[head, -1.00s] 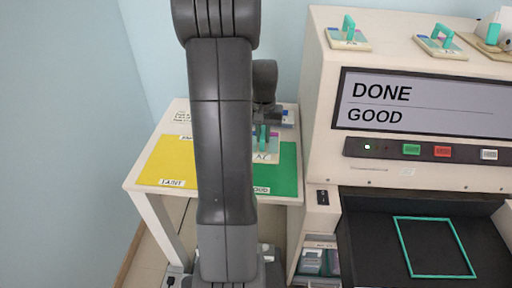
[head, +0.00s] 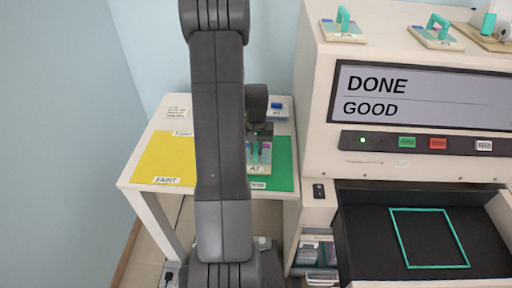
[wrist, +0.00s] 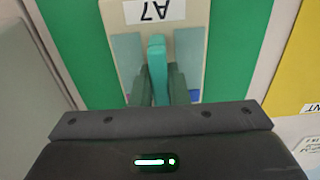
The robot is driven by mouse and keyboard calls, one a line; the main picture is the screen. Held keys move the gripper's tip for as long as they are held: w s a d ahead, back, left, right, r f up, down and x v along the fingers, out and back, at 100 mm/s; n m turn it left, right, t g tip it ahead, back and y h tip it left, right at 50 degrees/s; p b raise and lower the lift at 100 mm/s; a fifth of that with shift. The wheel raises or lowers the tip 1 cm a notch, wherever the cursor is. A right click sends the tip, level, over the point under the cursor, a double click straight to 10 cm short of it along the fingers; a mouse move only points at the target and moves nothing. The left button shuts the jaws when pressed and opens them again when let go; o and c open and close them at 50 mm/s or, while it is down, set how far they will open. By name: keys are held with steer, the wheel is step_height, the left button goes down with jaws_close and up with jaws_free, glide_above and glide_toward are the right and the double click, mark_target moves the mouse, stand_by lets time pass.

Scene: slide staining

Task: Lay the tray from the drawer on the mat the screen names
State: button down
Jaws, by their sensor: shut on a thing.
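The tray labelled A7 (head: 254,169) is a small cream plate with coloured slides and a teal handle. My gripper (head: 260,138) is shut on the handle; the wrist view (wrist: 158,90) shows a finger on each side. The tray is over the green mat (head: 284,165); I cannot tell whether it touches. The mat's label is partly hidden by my arm. The yellow mat (head: 160,158), labelled FAINT, lies to the left. The screen (head: 420,98) reads DONE and GOOD. The open drawer (head: 365,240) shows an empty teal outline (head: 405,238).
The mats lie on a small white side table (head: 127,184) beside the machine. A blue item (head: 277,110) and a paper note (head: 178,113) are at its back. Similar trays (head: 343,31) stand on the machine's top. The open drawer juts out at right.

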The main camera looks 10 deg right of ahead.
mark_target(256, 146)
steer(key=shift+f, duration=0.1)
steer(key=c, duration=1.4)
jaws_free()
step_height(256, 146, up, 12)
steer(key=shift+r, duration=0.2)
